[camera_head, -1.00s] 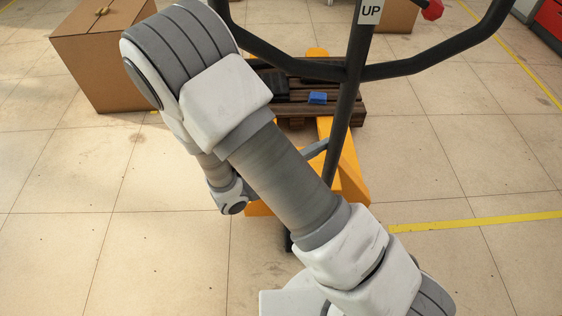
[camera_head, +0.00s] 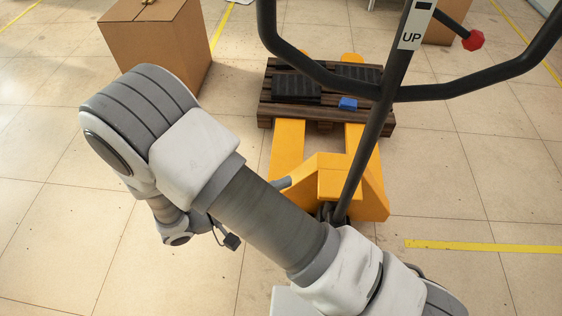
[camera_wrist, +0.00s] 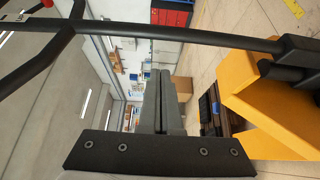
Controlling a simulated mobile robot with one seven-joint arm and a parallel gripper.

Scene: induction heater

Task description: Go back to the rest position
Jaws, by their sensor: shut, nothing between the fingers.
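My gripper (camera_wrist: 161,85) shows in the wrist view with its two grey fingers together and nothing between them. It points out over the floor, beside the yellow pallet jack. In the head view my arm crosses the picture from lower right to upper left, and the gripper itself is hidden there. The yellow pallet jack (camera_head: 340,185) stands just behind my arm, with its dark handle bars rising in front of it. Its yellow body also shows at the right of the wrist view (camera_wrist: 275,95).
A dark wooden pallet (camera_head: 270,108) bears dark blocks and a small blue piece (camera_head: 348,104). A cardboard box (camera_head: 160,45) stands at the back left. The dark handle (camera_head: 455,92) spans the upper right, near my arm. The tiled floor (camera_head: 490,200) is clear at right.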

